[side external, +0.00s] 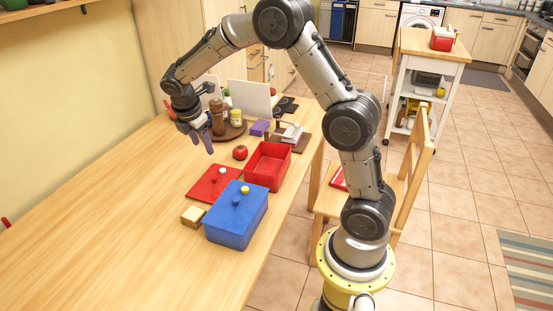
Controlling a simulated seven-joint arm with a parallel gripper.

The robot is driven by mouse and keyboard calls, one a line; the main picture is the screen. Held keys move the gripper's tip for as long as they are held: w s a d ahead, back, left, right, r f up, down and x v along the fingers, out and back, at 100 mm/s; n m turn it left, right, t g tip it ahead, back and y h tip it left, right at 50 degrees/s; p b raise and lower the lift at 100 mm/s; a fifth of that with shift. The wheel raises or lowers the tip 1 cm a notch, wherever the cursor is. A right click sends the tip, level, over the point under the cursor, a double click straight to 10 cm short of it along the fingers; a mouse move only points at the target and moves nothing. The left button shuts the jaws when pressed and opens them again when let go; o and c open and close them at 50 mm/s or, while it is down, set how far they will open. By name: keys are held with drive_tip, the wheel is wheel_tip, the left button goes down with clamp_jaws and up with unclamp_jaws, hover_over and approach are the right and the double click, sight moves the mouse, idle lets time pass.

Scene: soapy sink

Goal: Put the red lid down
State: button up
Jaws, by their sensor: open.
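The red lid (205,188) lies flat on the wooden table, to the left of the open red box (268,168) and apart from it. A small white round thing (222,170) sits at the lid's far part. My gripper (201,144) is open, with its fingers pointing down. It is up and behind the lid in the picture, and nothing shows between its fingers. I cannot tell its exact height above the table.
A blue box (232,225) with its lid on stands in front, with a yellow ball (244,189) on top. A light block (193,215) lies beside it. A tomato (240,153) is behind the red box. A round tray (232,133) holds bottles.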

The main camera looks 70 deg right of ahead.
drive_tip(key=s+a+r+m+t+y, duration=0.1)
drive_tip(key=s+a+r+m+t, duration=0.1)
drive_tip(key=s+a+r+m, duration=0.6)
drive_tip(key=s+a+r+m+t+y, duration=0.15)
drive_tip(key=s+r, duration=0.25)
drive_tip(key=s, duration=0.8)
drive_tip(key=s+a+f+m+t+y, duration=0.1)
drive_tip(key=s+a+m, duration=0.3)
drive_tip(key=s, duration=0.5)
drive_tip(key=shift+f+m, duration=0.25)
drive_tip(key=shift+m, duration=0.4)
